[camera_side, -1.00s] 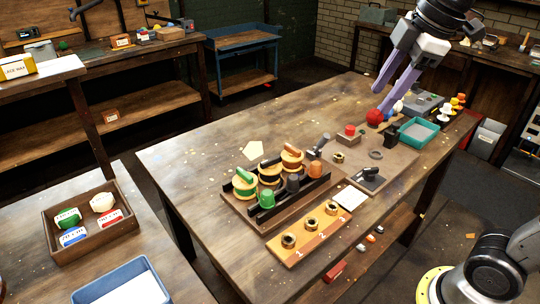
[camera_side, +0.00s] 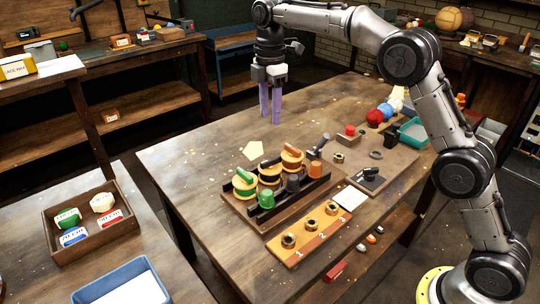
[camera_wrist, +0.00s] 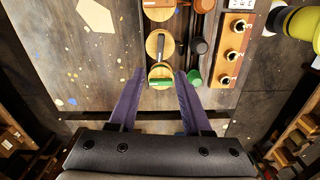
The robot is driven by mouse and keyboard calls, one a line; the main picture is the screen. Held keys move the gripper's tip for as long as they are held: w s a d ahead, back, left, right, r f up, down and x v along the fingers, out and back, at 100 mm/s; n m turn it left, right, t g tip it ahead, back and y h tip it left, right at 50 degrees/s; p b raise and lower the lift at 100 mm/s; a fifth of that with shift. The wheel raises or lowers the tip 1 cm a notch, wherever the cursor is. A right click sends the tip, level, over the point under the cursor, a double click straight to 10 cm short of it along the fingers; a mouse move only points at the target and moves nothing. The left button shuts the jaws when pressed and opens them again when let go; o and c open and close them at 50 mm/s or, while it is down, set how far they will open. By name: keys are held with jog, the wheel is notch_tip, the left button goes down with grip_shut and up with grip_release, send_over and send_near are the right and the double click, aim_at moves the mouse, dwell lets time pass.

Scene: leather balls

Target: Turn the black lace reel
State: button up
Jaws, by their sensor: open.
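The black lace reel (camera_side: 268,176) is the middle of three yellow round reels on a wooden stand, with a black bar handle across its top. In the wrist view the black reel (camera_wrist: 153,45) has its bar running up and down the picture. The green-handled reel (camera_side: 242,187) is on its left and the orange-handled reel (camera_side: 293,164) on its right in the side view. My gripper (camera_side: 270,121) is open and empty, pointing down above the table's far part, apart from the reels. In the wrist view its fingertips (camera_wrist: 159,73) flank the green-handled reel in the picture.
Green, black and orange knobs (camera_side: 293,183) stand in front of the reels. An orange numbered board (camera_side: 307,234) with brass pieces lies nearer the front edge. A red ball (camera_side: 374,117), a blue ball (camera_side: 386,110) and a teal tray (camera_side: 417,132) are at right. The table's far left is mostly clear.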

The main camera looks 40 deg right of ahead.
aim_at(270, 159)
notch_tip(270, 159, down, 14)
jog(key=shift+r, duration=0.15)
dwell(0.3)
grip_shut()
